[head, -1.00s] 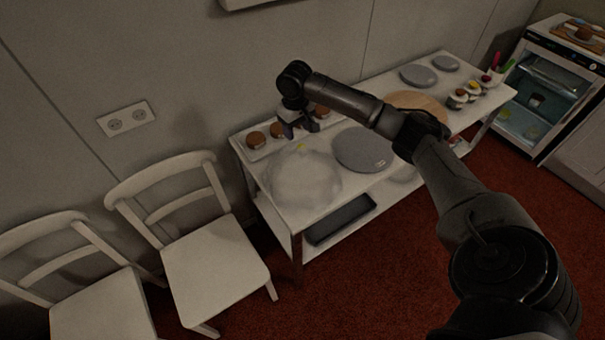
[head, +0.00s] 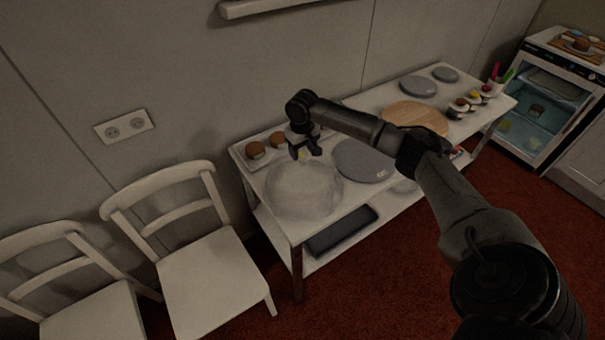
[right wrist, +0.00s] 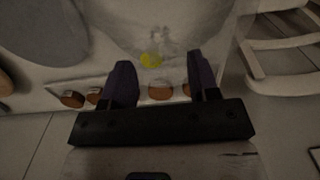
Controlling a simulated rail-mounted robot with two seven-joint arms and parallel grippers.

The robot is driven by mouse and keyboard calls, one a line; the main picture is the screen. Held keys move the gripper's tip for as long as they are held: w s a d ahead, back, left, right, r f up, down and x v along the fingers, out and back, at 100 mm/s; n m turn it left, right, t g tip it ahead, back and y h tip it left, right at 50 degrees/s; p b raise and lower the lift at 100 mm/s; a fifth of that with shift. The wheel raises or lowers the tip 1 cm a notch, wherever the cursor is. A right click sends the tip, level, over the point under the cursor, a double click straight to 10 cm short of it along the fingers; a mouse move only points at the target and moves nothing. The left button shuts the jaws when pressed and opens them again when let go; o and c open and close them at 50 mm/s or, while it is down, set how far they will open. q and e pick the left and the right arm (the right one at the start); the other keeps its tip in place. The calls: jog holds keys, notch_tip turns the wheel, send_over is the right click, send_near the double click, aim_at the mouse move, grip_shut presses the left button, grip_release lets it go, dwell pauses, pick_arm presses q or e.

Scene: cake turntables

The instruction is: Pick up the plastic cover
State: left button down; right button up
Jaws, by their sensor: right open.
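The plastic cover (head: 304,192) is a clear dome standing on the left end of the white table. It has a small yellow knob (head: 302,155) on top. In the right wrist view the dome (right wrist: 165,28) fills the upper middle, and its yellow knob (right wrist: 151,60) shows between and just beyond the fingers. My right gripper (head: 306,152) is open and empty, right by the knob at the top of the dome. In the right wrist view its two dark purple fingers (right wrist: 160,82) are spread apart. I cannot tell whether they touch the knob. My left gripper is not in view.
Grey round turntables (head: 362,161) and a wooden board (head: 415,117) lie on the white table (head: 284,222). Small brown cakes (head: 256,150) stand behind the dome. Two white chairs (head: 210,268) stand left of the table. A dark tray (head: 342,230) lies on the lower shelf.

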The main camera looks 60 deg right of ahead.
aim_at(302, 159)
notch_tip(302, 159, down, 5)
jog(key=shift+s+a+b, duration=0.15)
jog(key=shift+b, duration=0.25)
jog(key=shift+c, duration=0.3)
jog(key=shift+r, duration=0.1)
grip_shut()
